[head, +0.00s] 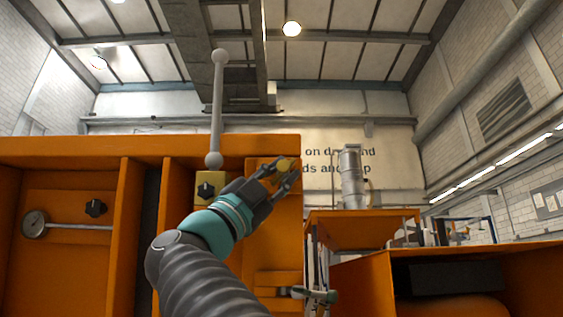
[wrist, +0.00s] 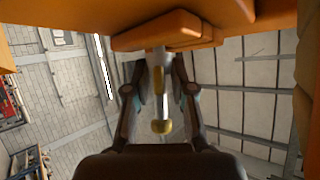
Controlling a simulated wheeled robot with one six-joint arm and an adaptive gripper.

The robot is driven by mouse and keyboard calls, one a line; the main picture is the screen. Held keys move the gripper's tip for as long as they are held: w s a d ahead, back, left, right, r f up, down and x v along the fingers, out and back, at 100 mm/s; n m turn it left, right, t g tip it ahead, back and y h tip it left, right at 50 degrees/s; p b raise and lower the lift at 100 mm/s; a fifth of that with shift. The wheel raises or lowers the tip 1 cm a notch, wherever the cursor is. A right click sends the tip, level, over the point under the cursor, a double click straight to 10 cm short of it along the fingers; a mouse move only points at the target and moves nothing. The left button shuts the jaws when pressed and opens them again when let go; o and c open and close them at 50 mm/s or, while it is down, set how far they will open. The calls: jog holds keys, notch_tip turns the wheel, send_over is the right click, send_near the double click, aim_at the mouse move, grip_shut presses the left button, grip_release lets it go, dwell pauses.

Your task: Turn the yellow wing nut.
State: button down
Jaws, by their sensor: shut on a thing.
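The yellow wing nut (head: 284,164) shows between my gripper's fingertips in the head view, in front of the orange panel. In the wrist view a yellow part (wrist: 158,80) lies between the two fingers, on a pale shaft coming from an orange block. A second yellow, rounded part (wrist: 161,127) sits nearer the camera on the same line. My gripper (head: 282,172) is shut on the wing nut, and it also shows in the wrist view (wrist: 160,82). The fingers partly hide the nut, so its exact angle is hard to tell.
A pale rod with ball ends (head: 217,110) stands on a yellow block with a black knob (head: 206,190), left of my gripper. A metal cylinder (head: 351,180) stands on an orange stand at the right.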

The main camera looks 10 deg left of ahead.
jog(key=shift+m+g+p, duration=0.3)
jog(key=shift+m+g, duration=0.1)
jog(key=shift+m, duration=0.1)
jog(key=shift+r, duration=0.1)
jog(key=c, duration=1)
grip_release()
jog(key=v, duration=1.2)
